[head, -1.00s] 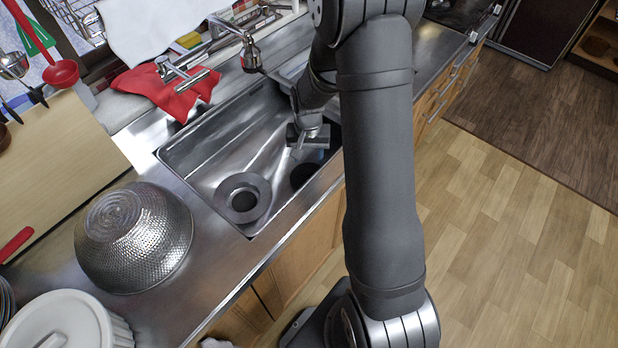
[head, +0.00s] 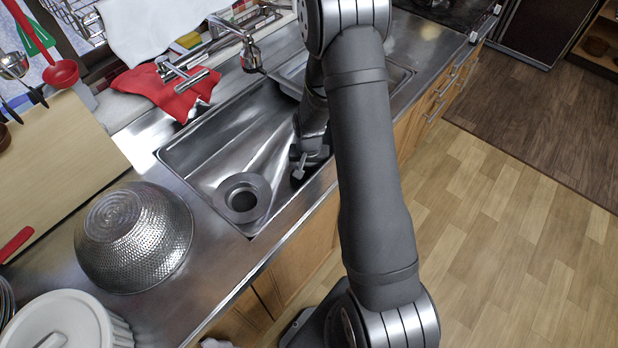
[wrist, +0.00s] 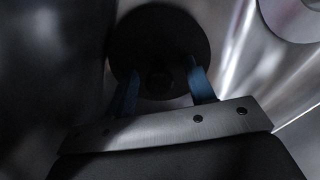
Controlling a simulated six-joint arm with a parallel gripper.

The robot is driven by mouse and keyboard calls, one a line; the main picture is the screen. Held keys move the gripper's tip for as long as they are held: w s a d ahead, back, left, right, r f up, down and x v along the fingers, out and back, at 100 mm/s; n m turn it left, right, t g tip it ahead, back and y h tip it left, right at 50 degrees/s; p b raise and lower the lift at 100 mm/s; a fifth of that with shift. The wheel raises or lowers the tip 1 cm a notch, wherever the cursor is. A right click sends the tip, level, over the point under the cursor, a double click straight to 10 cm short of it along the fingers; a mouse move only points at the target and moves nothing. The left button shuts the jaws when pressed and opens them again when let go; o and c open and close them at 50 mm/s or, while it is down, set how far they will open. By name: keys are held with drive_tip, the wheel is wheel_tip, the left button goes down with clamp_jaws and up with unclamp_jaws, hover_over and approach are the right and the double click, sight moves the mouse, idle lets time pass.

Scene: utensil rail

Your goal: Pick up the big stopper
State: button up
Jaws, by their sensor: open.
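The big stopper (wrist: 160,35) is a dark round disc lying in the sink, seen from above in the wrist view. A small dark knob (wrist: 158,78) shows dimly near its middle. My gripper (wrist: 164,84) is open, its two blue fingertips over the disc, one on each side of the knob. I cannot tell whether they touch the disc. In the head view my gripper (head: 299,174) is low in the right part of the sink and hides most of the stopper.
The steel sink (head: 200,158) has walls close around my gripper. A grey drain ring (head: 242,198) lies left of it. A metal colander (head: 135,238) and a white lidded pot (head: 70,322) stand on the left counter.

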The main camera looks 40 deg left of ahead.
drive_tip(key=shift+c, duration=0.4)
drive_tip(key=c, duration=1)
drive_tip(key=shift+r, duration=0.15)
